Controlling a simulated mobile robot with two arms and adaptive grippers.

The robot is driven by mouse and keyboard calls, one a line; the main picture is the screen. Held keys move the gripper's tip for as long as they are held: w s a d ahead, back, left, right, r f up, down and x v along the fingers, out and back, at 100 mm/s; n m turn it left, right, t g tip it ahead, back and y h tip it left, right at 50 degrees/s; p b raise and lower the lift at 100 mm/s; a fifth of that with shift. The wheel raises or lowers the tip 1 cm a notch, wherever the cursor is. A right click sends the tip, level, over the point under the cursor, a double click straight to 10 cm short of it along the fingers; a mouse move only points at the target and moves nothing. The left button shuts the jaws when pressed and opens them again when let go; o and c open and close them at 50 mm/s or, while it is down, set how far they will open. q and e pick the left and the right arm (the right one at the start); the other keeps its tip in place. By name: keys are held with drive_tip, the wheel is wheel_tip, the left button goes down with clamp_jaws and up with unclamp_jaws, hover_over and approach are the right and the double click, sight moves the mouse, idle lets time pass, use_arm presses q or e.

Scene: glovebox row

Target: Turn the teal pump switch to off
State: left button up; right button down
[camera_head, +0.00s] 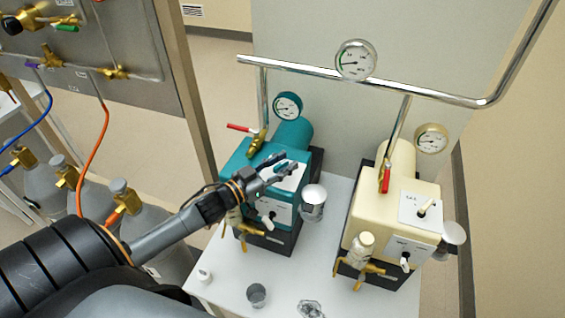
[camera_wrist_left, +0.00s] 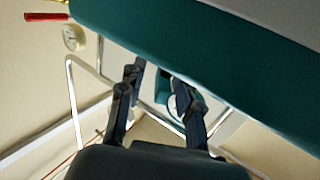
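The teal pump (camera_head: 240,163) stands on the white table. Its front panel carries a small pale switch lever (camera_head: 268,217). A white plate (camera_head: 296,180) on its top is partly covered by my left gripper (camera_head: 278,168), so any control under the fingers is hidden. The gripper reaches over the pump's top from the left. In the left wrist view, the fingers of my left gripper (camera_wrist_left: 158,80) are apart with nothing seen held between them. A teal surface (camera_wrist_left: 190,45) fills the upper right there; I cannot tell whether the fingers touch the pump. My right gripper is not in view.
A cream pump (camera_head: 372,215) with similar controls stands to the right. A metal pipe (camera_head: 300,71) with gauges runs behind both. A red-handled valve (camera_head: 240,128) is behind the teal pump. A small grey cup (camera_head: 256,294) sits on the white table (camera_head: 228,282) in front.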

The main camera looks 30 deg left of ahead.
use_arm(q)
clamp_jaws()
drive_tip(key=shift+r+n+t+y+p, duration=0.1)
drive_tip(key=shift+n+t+y+p, duration=0.2)
drive_tip(key=shift+n+y+p, duration=0.55)
drive_tip(key=shift+n+y, duration=0.55)
drive_tip(key=shift+y, duration=0.6)
drive_tip(key=n+y, duration=0.1)
drive_tip(key=y, duration=0.1)
drive_tip(key=shift+a+n+y+p, duration=0.15)
drive_tip(key=shift+n+y+p, duration=0.15)
drive_tip(key=shift+n+y, duration=0.6)
drive_tip(key=shift+y, duration=0.4)
drive_tip(key=shift+a+n+y, duration=0.1)
drive_tip(key=shift+n+y, duration=0.2)
drive_tip(key=shift+y, duration=0.2)
